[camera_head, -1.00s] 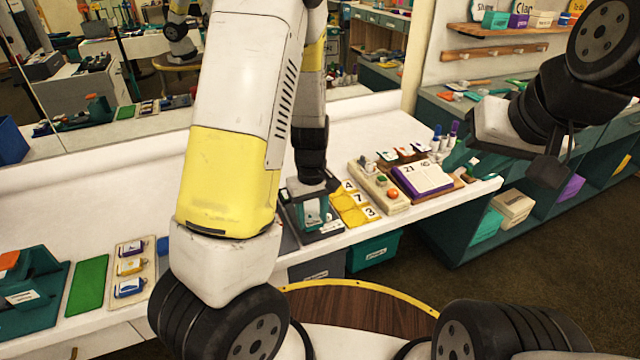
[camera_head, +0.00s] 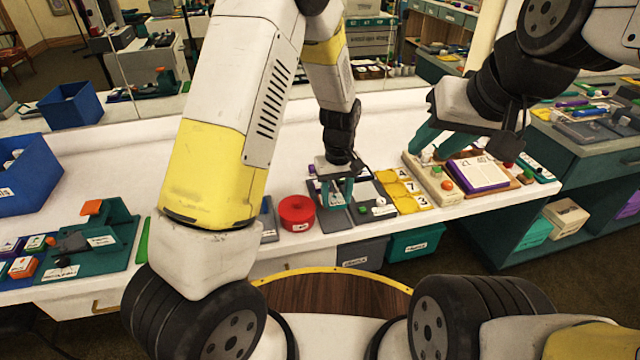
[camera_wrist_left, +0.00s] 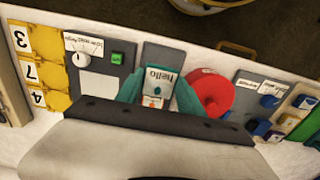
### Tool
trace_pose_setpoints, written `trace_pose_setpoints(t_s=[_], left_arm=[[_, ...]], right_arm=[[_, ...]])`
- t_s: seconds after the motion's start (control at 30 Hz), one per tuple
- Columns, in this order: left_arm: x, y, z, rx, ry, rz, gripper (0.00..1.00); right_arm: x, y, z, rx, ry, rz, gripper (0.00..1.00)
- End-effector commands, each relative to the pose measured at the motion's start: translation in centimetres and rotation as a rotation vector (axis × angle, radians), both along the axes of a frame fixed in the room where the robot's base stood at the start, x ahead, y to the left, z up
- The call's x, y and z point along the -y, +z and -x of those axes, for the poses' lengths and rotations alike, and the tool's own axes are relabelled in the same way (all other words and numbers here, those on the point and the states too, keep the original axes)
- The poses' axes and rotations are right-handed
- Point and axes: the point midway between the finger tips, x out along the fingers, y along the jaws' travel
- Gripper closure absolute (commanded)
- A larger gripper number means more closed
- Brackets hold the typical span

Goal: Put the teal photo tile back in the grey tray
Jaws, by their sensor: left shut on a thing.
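My left gripper (camera_head: 337,192) is low over a dark grey tray (camera_head: 334,221) on the white counter. In the left wrist view its teal fingers (camera_wrist_left: 158,95) are closed around a small upright tile (camera_wrist_left: 153,99), which has a pale face with orange and teal marks. A white label reading "hello" shows right beside it. The grey tray (camera_wrist_left: 164,53) extends beyond the fingers in that view. I cannot tell whether the tile touches the tray. My right gripper (camera_head: 446,143) has its teal fingers apart and empty, above a cream button board (camera_head: 432,182).
A red round container (camera_head: 297,213) stands left of the tray. A grey panel with a knob (camera_head: 371,203) and yellow number tiles (camera_head: 404,190) are to its right. A purple-edged book (camera_head: 480,173) lies farther right. The counter behind the tray is clear.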

Motion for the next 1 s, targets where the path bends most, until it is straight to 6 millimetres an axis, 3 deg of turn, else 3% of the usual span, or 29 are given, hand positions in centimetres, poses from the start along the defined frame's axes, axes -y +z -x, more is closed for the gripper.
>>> trace_pose_setpoints(t_s=[0.7, 1.0], left_arm=[[0.5, -5.2, -0.2, -0.002, -0.009, 0.001, 0.95], [0.5, -5.9, -0.3, -0.001, -0.009, 0.001, 0.95]], right_arm=[[0.0, 0.0, 0.0, 0.0, 0.0, 0.0, 0.64], [0.0, 0.0, 0.0, 0.0, 0.0, 0.0, 0.64]])
